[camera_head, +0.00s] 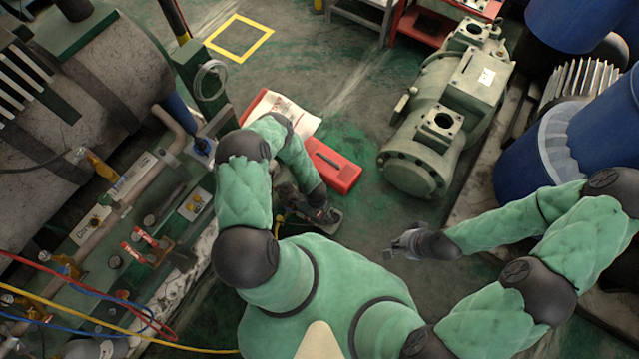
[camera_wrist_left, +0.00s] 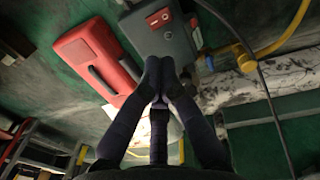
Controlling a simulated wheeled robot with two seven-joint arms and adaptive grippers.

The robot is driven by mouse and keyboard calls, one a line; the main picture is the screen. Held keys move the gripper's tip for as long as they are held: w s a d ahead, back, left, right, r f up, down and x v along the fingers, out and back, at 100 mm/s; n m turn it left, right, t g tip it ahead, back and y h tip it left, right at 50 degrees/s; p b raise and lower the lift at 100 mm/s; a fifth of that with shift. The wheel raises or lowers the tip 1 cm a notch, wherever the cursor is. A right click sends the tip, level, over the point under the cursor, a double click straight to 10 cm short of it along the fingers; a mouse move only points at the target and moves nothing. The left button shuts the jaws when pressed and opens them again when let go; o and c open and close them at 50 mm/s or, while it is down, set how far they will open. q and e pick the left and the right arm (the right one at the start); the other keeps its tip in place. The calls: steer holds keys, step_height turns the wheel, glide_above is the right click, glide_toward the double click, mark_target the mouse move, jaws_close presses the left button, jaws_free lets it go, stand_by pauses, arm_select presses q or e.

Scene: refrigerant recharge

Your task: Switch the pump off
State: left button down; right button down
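The pump (camera_wrist_left: 178,45) is a dark grey box in the left wrist view, with a small red part (camera_wrist_left: 165,16) and a light part near its far edge. In the head view the pump (camera_head: 328,221) is mostly hidden behind my left arm. My left gripper (camera_wrist_left: 159,62) has its fingertips together in front of the pump's face, with nothing visible between them. I cannot tell whether they touch the pump. My right gripper (camera_head: 398,248) hangs empty over the floor in the head view; its fingers are too small to judge.
A red case (camera_head: 334,166) lies beside the pump; it also shows in the left wrist view (camera_wrist_left: 97,60). A yellow hose (camera_wrist_left: 285,35) runs right of the pump. A large green compressor (camera_head: 445,115) and blue drums (camera_head: 545,155) stand at right. A pipe-laden skid (camera_head: 125,235) is at left.

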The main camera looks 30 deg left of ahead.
arm_select(q)
step_height(320, 180, up, 2)
steer(key=shift+s+r, duration=0.1)
stand_by(0.7)
steer(key=s+d+r+m+h, duration=0.1)
steer(key=d+r+m, duration=0.3)
steer(key=r, duration=0.5)
steer(key=s+d+r+m+h, duration=0.1)
steer(key=s+d+r+m, duration=0.2)
steer(key=r+m, duration=0.3)
steer(key=s+d+r+m+h, duration=0.2)
steer(key=d+r+m, duration=0.3)
steer(key=r, duration=0.7)
steer(key=shift+s+r, duration=0.4)
steer(key=shift+s, duration=0.05)
